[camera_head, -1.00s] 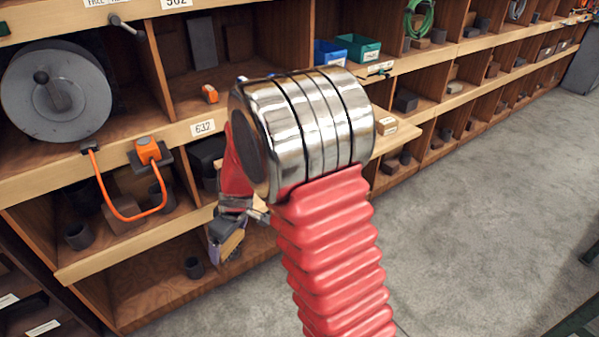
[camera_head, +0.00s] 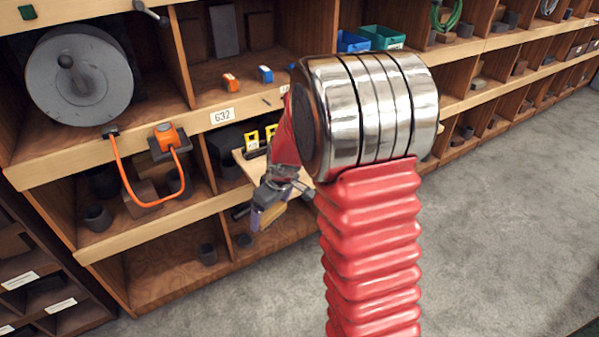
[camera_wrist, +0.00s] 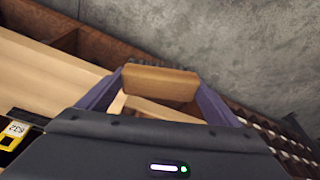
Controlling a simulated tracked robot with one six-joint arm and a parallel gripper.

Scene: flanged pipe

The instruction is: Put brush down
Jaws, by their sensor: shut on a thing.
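My gripper (camera_wrist: 160,88) shows in the wrist view with its purple fingers on both sides of a wooden block, the brush (camera_wrist: 160,82). The fingers are shut on it. In the head view my gripper (camera_head: 265,212) is small, beyond my red arm, in front of the lower shelf compartments. The brush is hard to tell apart from the fingers there. A pale wooden board (camera_head: 243,172) juts from the shelf close behind my gripper. In the wrist view pale wood (camera_wrist: 150,110) lies beyond and below the brush.
Yellow tags (camera_head: 252,140) stand at the board's back; one also shows in the wrist view (camera_wrist: 14,132). A grey reel (camera_head: 80,80), an orange cable tool (camera_head: 166,137) and dark cups fill the left shelves. Blue and teal bins (camera_head: 382,36) stand above. Grey floor (camera_head: 500,220) is clear at right.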

